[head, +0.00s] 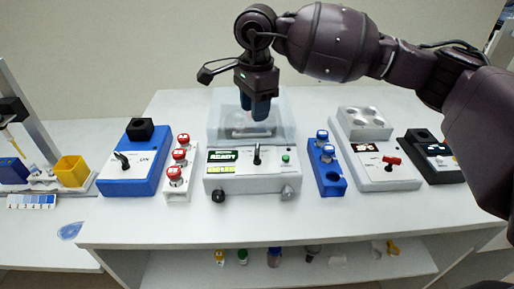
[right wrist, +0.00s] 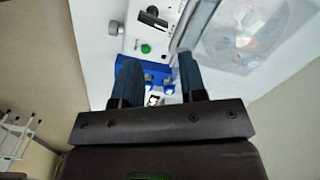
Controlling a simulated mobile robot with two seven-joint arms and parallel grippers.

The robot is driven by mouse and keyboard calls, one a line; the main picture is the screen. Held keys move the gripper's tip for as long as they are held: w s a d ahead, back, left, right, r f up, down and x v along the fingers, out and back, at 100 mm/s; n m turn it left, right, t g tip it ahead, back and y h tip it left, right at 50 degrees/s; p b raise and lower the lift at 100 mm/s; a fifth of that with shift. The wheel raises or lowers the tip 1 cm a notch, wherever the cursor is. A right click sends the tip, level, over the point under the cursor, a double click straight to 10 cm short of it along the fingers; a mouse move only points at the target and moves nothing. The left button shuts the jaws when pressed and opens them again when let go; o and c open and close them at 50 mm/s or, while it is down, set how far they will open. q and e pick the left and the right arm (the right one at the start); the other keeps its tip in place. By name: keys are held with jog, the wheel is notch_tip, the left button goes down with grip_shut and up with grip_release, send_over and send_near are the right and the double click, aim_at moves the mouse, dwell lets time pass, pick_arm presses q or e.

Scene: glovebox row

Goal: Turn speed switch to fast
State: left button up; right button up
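I cannot read a speed label on any switch. The blue box (head: 129,177) at the left has a black lever switch (head: 122,161). The white centre device (head: 230,184) has a dark upright lever (head: 257,154), a lit green display and a green button (head: 285,158); the button also shows in the right wrist view (right wrist: 146,48). The white device (head: 378,172) at the right has a red lever (head: 391,162). My right gripper (head: 256,112) points down by the centre device's clear lid, its fingers apart and empty in the right wrist view (right wrist: 157,68). My left gripper is out of view.
A white rack (head: 179,192) with red-capped vials and a blue rack (head: 326,180) with blue-capped vials flank the centre device. A black device (head: 437,168) stands at the far right. The table's front strip (head: 270,222) is clear.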

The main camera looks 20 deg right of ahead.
aim_at(257, 148)
jog(key=f+n, duration=1)
jog(key=shift+s+d+f+n, duration=0.2)
jog(key=shift+s+f+n, duration=0.05)
jog(key=shift+f+n, duration=0.15)
dwell(0.4)
grip_shut()
jog(key=shift+f+n+b, duration=0.15)
jog(key=shift+n+b, duration=0.45)
jog(key=shift+b, duration=0.1)
jog(key=shift+r, duration=0.2)
grip_release()
